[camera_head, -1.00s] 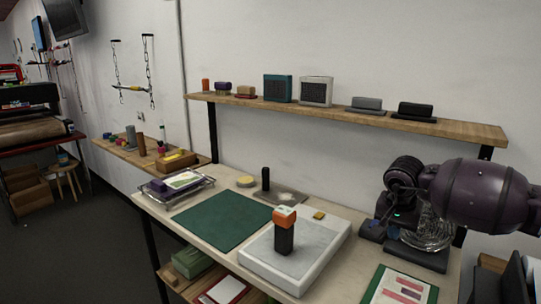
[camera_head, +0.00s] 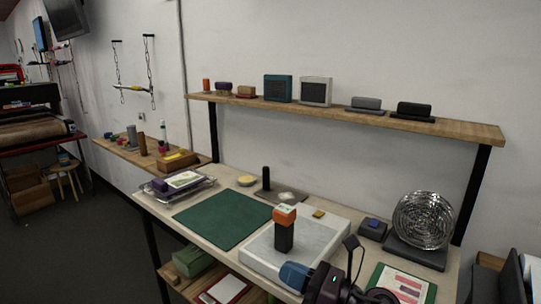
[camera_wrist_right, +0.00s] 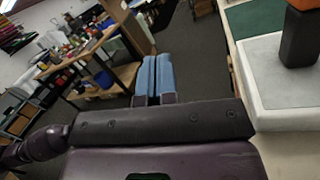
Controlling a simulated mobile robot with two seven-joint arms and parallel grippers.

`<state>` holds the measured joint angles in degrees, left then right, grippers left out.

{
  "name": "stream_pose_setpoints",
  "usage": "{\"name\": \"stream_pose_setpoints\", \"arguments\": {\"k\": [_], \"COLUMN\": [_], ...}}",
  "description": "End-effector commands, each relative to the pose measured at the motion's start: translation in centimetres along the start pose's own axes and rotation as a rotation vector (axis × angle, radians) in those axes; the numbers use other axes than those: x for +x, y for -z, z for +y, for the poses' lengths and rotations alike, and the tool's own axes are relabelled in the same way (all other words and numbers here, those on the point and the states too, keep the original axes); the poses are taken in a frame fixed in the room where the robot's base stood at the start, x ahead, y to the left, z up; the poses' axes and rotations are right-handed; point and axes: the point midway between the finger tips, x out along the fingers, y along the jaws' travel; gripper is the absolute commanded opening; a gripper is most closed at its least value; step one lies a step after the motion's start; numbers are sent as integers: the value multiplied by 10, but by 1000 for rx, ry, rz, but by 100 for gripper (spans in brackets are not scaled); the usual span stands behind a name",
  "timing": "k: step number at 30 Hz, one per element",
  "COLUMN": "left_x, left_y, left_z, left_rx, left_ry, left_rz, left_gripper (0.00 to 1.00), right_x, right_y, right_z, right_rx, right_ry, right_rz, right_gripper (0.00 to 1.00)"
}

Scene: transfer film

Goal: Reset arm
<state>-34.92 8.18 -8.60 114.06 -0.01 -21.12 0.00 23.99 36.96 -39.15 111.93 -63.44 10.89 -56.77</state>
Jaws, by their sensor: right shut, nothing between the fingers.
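My right gripper (camera_head: 294,274) is at the bottom of the head view, low at the table's front edge, its blue fingers pointing left. In the right wrist view the two blue fingers (camera_wrist_right: 154,76) lie together, shut and empty, with dark floor beyond them. My left gripper is not in view. A black block with an orange top (camera_head: 284,229) stands upright on the white slab (camera_head: 262,254), behind and apart from my right gripper. Its lower part also shows in the right wrist view (camera_wrist_right: 299,40).
The table (camera_head: 160,212) bears a green mat (camera_head: 222,219), a wire tray (camera_head: 208,184), and a round coil of wire (camera_head: 422,220) on a dark base. A shelf (camera_head: 350,113) with boxes runs behind. A paper (camera_head: 402,286) lies beside my right arm.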

Motion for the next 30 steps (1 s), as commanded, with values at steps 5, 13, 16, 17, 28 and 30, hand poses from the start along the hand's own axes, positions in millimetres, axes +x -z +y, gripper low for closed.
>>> {"name": "stream_pose_setpoints", "arguments": {"k": [5,13,16,17,28,30], "left_x": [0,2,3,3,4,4], "left_y": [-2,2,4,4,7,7], "left_z": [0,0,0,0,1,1], "left_rx": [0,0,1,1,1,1], "left_ry": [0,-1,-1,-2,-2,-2], "left_rz": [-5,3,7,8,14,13], "left_gripper": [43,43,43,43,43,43], "right_x": [-35,-130,-172,-185,-307,-318], "right_y": [-14,12,37,45,136,145], "right_z": [-15,-47,-48,-47,19,32], "right_rx": [486,1192,1436,1506,2108,2159], "right_ry": [254,659,818,867,1402,1466], "right_rz": [-303,-745,-913,-964,-1502,-1563], "right_gripper": [0,0,0,0,0,0]}}
